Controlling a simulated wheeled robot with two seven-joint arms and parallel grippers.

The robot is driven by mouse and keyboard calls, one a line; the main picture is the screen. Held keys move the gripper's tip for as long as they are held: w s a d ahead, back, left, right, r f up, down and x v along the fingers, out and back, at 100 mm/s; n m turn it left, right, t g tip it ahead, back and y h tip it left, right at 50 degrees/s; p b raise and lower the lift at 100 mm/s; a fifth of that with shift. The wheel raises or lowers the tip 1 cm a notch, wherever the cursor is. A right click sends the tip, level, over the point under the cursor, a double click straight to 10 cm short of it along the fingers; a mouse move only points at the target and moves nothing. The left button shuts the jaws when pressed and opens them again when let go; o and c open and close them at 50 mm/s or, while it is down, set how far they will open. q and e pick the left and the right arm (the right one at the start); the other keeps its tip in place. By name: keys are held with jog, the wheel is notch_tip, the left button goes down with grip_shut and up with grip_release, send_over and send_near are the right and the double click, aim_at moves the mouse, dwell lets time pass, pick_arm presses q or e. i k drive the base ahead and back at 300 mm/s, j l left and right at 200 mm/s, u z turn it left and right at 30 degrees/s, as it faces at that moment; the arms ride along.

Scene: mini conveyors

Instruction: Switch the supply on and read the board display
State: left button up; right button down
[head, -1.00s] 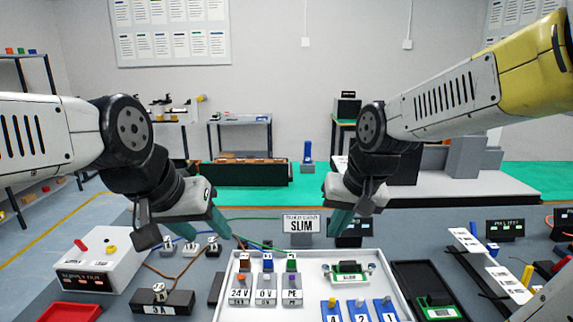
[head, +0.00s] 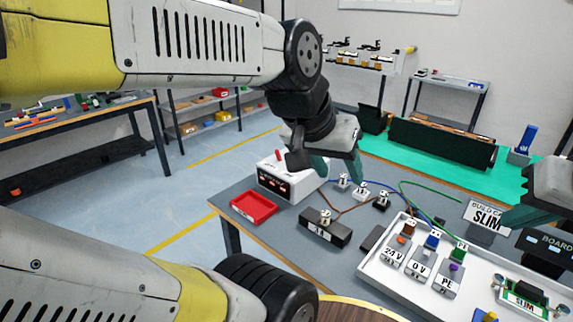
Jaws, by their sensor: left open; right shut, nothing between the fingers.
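The supply is a white box (head: 307,184) with a dark front panel (head: 274,184), whose small orange marks I cannot read, and a red lever (head: 280,155) on top. My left gripper (head: 338,168) is open, its teal fingers pointing down at the supply's right end, covering part of its top. I cannot tell whether it touches the box. The board display (head: 553,246) is a dark panel at the right edge, cut off, showing "BOARD"; no reading is visible. The board (head: 526,294) labelled SLIM sits in the white tray (head: 378,272). My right gripper (head: 519,215) is shut and empty near the SLIM sign.
A red tray (head: 253,207) lies left of a black terminal block (head: 325,231). Small connectors (head: 361,191) with brown wires stand right of the supply. 24V, 0V and PE blocks (head: 419,263) sit in the white tray. A green wire (head: 428,183) curves behind it.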

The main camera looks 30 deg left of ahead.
aim_at(278, 156)
jog(key=i+j+u, duration=0.1)
jog(key=u, duration=0.95)
